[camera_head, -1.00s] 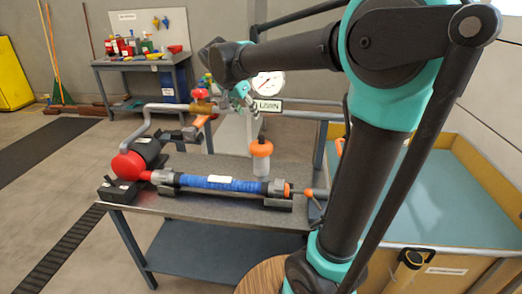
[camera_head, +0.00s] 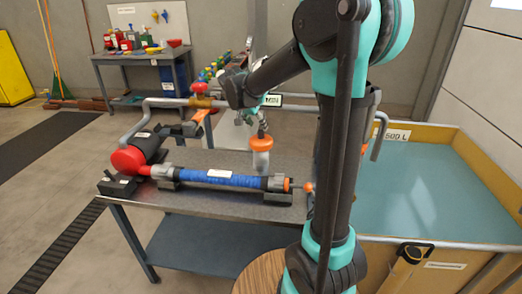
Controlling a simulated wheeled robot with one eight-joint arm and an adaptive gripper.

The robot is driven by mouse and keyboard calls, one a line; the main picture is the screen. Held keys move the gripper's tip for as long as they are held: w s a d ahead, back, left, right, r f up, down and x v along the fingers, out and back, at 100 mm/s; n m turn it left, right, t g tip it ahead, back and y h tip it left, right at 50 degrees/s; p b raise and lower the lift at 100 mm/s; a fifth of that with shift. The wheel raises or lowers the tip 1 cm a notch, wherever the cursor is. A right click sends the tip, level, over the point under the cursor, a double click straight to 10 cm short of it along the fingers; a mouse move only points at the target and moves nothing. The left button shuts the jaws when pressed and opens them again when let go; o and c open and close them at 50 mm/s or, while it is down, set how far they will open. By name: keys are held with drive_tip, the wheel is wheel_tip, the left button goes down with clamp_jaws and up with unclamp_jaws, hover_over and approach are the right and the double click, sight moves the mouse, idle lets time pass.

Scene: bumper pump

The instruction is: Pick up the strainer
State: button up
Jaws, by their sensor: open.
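An orange-topped piece with a pale, clear lower body (camera_head: 262,158) stands upright on the metal bench (camera_head: 190,204). It appears to be the strainer. My gripper (camera_head: 260,127) hangs from my arm just above its orange top, pointing down. The gripper is open, but its fingers are small and partly dark against the background. I cannot tell whether they touch the orange top.
A blue hose (camera_head: 222,179) with dark clamps lies along the bench front. A red-ended black pump (camera_head: 130,160) sits at its left. A grey pipe with a red valve (camera_head: 200,88) runs behind. A blue-floored tank (camera_head: 425,190) stands right.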

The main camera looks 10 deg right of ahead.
sight(260, 131)
drive_tip(key=shift+x, duration=2.35)
drive_tip(key=shift+s+f, duration=0.1)
clamp_jaws()
